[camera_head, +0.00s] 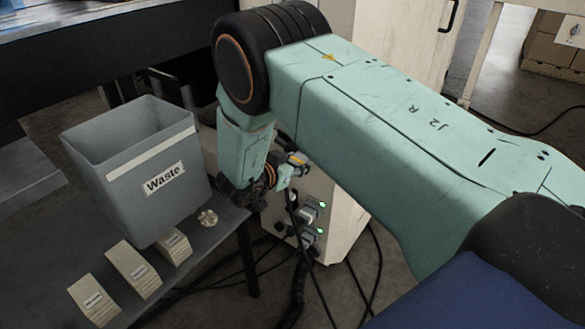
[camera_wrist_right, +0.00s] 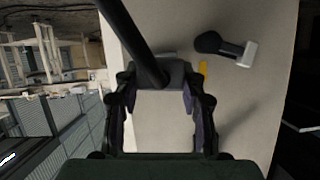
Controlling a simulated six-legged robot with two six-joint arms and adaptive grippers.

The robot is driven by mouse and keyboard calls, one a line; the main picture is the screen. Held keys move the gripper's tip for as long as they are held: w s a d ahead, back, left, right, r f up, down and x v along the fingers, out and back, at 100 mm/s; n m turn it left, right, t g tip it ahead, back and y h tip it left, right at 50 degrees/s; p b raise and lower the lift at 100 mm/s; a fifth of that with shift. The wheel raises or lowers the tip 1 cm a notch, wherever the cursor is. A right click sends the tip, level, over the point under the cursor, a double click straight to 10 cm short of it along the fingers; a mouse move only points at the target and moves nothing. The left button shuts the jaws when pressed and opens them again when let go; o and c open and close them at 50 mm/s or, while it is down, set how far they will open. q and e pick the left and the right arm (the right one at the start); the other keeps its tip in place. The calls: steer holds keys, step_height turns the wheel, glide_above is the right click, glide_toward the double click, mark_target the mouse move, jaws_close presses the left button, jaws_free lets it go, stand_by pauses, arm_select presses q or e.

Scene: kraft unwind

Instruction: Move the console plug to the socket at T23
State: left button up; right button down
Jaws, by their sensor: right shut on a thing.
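My right gripper (camera_head: 283,172) is beside the pale console cabinet (camera_head: 346,211), partly hidden by its own wrist. In the right wrist view its fingers (camera_wrist_right: 160,78) are shut on the console plug (camera_wrist_right: 175,74), a dark grey block with a thick black cable. The cabinet face lies close beyond it; I cannot tell whether plug and face touch. Two other plugs sit on the cabinet, an upper one (camera_head: 308,214) and a lower one (camera_head: 304,240), each beside a green light. No socket label, T23 included, is readable. My left gripper is not in view.
A grey waste bin (camera_head: 143,199) stands on a dark bench at the left, with several labelled paper packs (camera_head: 132,270) before it. Black cables (camera_head: 375,275) hang below the cabinet. A dark connector with a pale end (camera_wrist_right: 228,47) projects from the face in the wrist view.

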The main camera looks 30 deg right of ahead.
steer(key=shift+w+d, duration=0.2)
steer(key=shift+d, duration=0.25)
steer(key=shift+w+d, duration=0.35)
steer(key=shift+d, duration=0.45)
steer(key=shift+w+d, duration=0.2)
steer(key=shift+d, duration=0.3)
steer(key=shift+w+d, duration=0.2)
steer(key=shift+d, duration=0.3)
stand_by(1.9)
steer(key=c, duration=0.7)
jaws_free()
steer(key=shift+a+r, duration=0.1)
steer(key=v, duration=1.2)
